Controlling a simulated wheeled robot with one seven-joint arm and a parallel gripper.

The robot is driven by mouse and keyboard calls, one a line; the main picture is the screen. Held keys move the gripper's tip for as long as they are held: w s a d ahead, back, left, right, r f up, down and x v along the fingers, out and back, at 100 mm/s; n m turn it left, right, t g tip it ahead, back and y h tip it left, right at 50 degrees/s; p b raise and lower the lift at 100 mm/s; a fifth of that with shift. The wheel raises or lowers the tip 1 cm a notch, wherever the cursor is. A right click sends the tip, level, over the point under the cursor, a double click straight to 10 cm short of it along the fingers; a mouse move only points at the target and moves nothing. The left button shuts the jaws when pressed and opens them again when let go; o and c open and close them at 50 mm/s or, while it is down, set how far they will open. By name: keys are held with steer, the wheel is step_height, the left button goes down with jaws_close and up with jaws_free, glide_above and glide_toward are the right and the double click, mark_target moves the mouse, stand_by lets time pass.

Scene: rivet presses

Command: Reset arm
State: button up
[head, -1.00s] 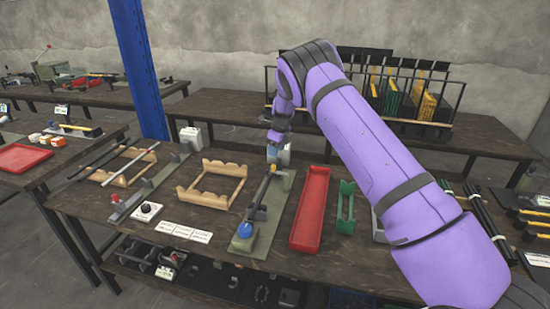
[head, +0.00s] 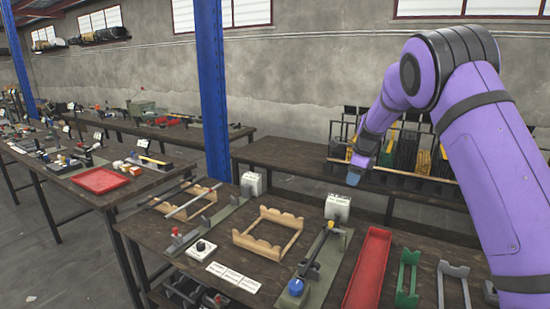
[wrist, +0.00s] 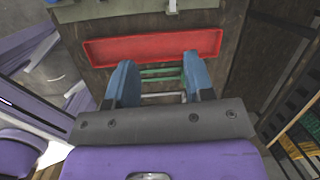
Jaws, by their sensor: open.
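My purple arm reaches in from the right of the head view, bent at the elbow. My gripper (head: 355,172) hangs in the air above the back of the near workbench, in front of the rack. In the wrist view my gripper (wrist: 160,85) has its two blue fingers apart with nothing held between them. Below and beyond the fingers, the red tray (wrist: 155,46) and a green bracket (wrist: 162,74) lie on the bench, apart from the gripper.
The near bench (head: 225,235) carries a wooden cradle (head: 268,233), a press with a blue knob (head: 296,287), a red tray (head: 368,270) and a green bracket (head: 408,278). A blue post (head: 212,100) stands behind it. A rack (head: 400,150) stands on the back bench.

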steer(key=s+d+r+n+t, duration=0.1)
steer(key=s+r+n, duration=0.4)
steer(key=s+r, duration=0.6)
steer(key=s+d+r+n, duration=0.1)
steer(key=s+r+n, duration=0.65)
steer(key=s, duration=0.65)
steer(key=s+n+t+h, duration=0.2)
steer(key=s+n, duration=0.8)
steer(key=s, duration=1.7)
steer(key=shift+d, duration=0.4)
